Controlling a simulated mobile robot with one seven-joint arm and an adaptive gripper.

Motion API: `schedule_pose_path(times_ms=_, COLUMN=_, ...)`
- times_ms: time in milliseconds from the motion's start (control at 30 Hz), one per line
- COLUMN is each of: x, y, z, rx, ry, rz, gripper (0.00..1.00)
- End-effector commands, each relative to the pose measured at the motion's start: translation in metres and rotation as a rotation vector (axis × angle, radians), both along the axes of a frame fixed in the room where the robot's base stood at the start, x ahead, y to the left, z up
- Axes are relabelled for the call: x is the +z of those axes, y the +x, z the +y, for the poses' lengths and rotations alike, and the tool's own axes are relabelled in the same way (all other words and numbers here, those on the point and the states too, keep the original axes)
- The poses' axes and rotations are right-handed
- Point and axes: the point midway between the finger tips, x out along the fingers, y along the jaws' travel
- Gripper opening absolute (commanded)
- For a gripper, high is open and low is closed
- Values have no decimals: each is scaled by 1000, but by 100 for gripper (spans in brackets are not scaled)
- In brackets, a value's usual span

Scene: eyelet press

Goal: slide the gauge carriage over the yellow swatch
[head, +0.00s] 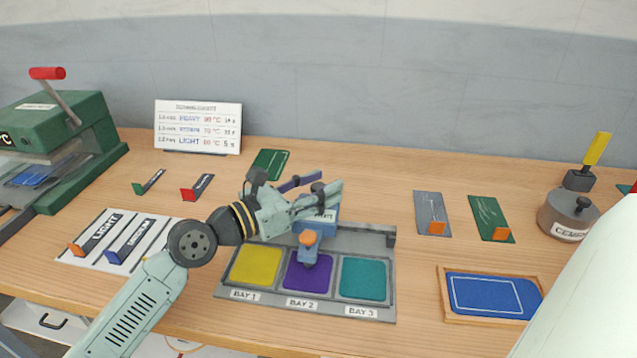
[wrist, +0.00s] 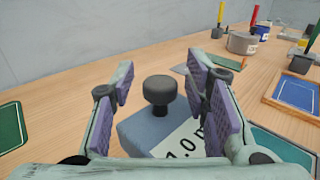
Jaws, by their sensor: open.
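The gauge carriage (head: 326,214) is a blue block with a white label and an orange-tipped front part that hangs over the purple swatch (head: 300,278) at BAY 2. The yellow swatch (head: 256,265) at BAY 1 lies to its left, uncovered. In the wrist view, the carriage (wrist: 140,130) carries a black knob (wrist: 159,90) between my finger pads. My gripper (head: 322,184) is open at the top of the carriage. It also shows in the wrist view (wrist: 165,95), with a gap on each side of the knob. My fingers partly hide the carriage in the head view.
The teal swatch (head: 364,278) at BAY 3 lies on the right of the grey tray (head: 300,304). A back rail ends in an upright stop (head: 391,236) on the right. A green press (head: 70,130) stands far left, a cement pot (head: 568,217) far right.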

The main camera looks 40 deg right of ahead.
Motion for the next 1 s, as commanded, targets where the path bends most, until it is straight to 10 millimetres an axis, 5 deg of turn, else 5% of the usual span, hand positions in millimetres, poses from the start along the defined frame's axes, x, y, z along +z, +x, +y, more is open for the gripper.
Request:
schedule_pose_path(times_ms=700, x=0, y=0, z=0, rx=0, ry=-1, rz=0, gripper=0)
schedule_pose_path(times_ms=1000, x=0, y=0, z=0, rx=0, ry=-1, rz=0, gripper=0)
